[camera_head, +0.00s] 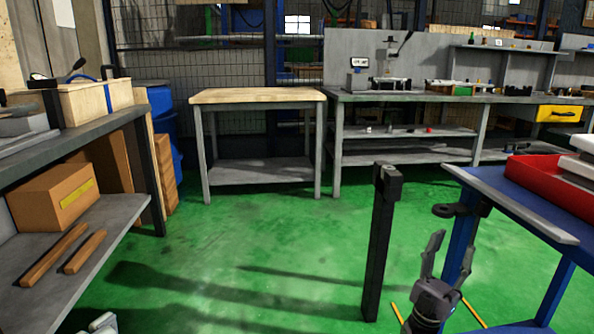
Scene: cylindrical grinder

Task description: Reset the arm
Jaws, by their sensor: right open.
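My right gripper (455,242) shows at the lower right with its fingers pointing up. Its two dark fingers are apart and nothing is between them. It is above the green floor, just left of the blue workbench (520,207) in the picture. My left gripper does not show. Only a small pale piece shows at the bottom edge on the left, and I cannot tell what it is.
A dark post (380,245) stands left of my right gripper. A red tray (548,185) sits on the blue workbench. A shelf (110,215) with a cardboard box (52,197) is at left. A wooden-topped table (258,96) stands behind. The middle green floor (240,250) is clear.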

